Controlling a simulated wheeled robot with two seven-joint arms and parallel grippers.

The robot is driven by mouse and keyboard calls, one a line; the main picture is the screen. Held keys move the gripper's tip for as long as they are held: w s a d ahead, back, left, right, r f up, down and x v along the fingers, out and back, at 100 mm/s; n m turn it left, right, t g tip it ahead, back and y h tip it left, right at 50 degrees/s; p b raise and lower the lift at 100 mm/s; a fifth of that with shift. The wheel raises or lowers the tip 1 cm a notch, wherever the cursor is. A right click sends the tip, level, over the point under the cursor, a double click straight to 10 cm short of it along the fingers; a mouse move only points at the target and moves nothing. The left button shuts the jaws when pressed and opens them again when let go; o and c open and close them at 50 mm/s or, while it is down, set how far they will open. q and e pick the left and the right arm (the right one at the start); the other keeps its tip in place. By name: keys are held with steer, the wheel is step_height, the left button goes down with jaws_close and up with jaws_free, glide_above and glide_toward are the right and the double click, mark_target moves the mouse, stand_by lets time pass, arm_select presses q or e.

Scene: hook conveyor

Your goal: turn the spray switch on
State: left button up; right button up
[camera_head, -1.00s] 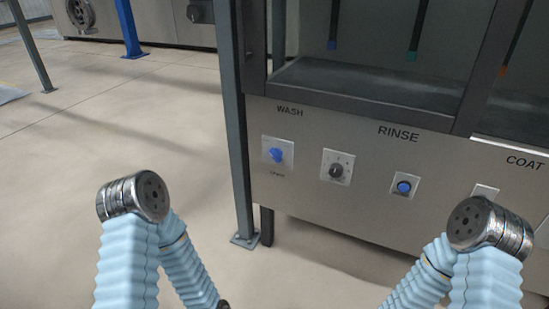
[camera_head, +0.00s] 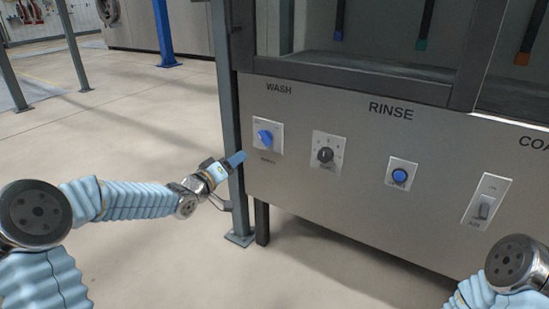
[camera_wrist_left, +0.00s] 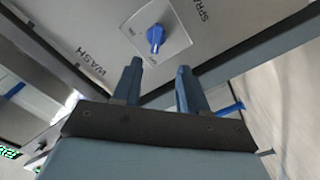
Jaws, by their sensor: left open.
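The spray switch (camera_head: 265,137) is a blue rotary knob on a pale square plate, on the steel panel below the WASH label. It also shows in the left wrist view (camera_wrist_left: 156,38), near a partly cut-off SPRAY label. My left gripper (camera_wrist_left: 159,68) is open and empty, its two fingers pointing toward the knob's plate. The knob appears beyond the fingertips, between them, with a gap. In the head view the left gripper (camera_head: 234,172) is left of the switch and slightly lower, near the grey post. My right gripper is out of the picture; only part of my right arm shows.
Right of the switch are a black dial (camera_head: 325,154), a blue round button (camera_head: 399,177) under RINSE and a rocker switch (camera_head: 485,204). A grey post (camera_head: 229,110) stands at the panel's left edge. The floor (camera_head: 120,135) to the left is open.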

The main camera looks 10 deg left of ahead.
mark_target(262, 140)
arm_select(q)
steer(key=x, duration=0.9)
steer(key=r+x, duration=0.1)
steer(key=x, duration=0.3)
steer(key=shift+w+d, duration=0.1)
steer(key=shift+w, duration=0.3)
steer(key=shift+c, duration=0.4)
steer(key=shift+f, duration=0.1)
jaws_close()
